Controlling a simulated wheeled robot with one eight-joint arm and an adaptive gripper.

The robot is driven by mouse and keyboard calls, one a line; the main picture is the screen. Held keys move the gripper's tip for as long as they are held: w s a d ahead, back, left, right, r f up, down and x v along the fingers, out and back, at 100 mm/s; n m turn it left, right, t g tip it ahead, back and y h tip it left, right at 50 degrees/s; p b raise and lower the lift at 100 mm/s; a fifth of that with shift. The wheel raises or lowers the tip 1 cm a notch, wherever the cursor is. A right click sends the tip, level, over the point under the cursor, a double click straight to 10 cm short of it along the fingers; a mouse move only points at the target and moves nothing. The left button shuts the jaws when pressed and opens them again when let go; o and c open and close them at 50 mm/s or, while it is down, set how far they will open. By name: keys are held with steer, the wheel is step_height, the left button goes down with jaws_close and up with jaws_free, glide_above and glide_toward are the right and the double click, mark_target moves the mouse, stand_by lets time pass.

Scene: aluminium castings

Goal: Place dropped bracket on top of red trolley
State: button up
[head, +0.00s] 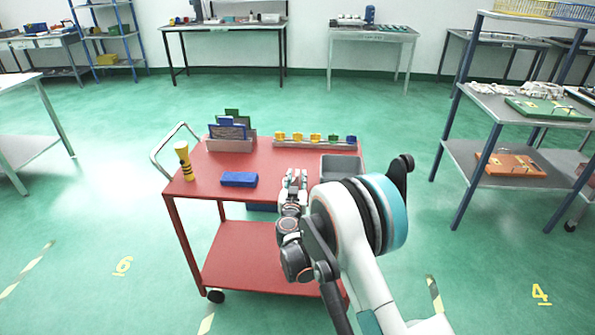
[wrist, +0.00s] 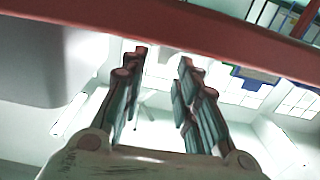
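The red trolley (head: 238,258) stands in the middle of the head view, with a top deck (head: 210,186) and a lower shelf. My gripper (head: 294,176) is over the front part of the top deck, between a blue block and a grey bin; whether it touches the deck is unclear. In the wrist view my gripper's two fingers (wrist: 160,65) are apart, with only bright background between them. A red bar (wrist: 200,32) crosses above the fingertips there. I cannot pick out the dropped bracket in either view; my arm hides the trolley's front right and some floor.
A shelf rack (head: 490,105) stands right. Green floor (head: 90,225) is clear left.

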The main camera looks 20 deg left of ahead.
steer(key=p+v, duration=0.1)
steer(key=v, duration=0.6)
steer(key=shift+s+p, duration=0.15)
steer(key=shift+p, duration=0.25)
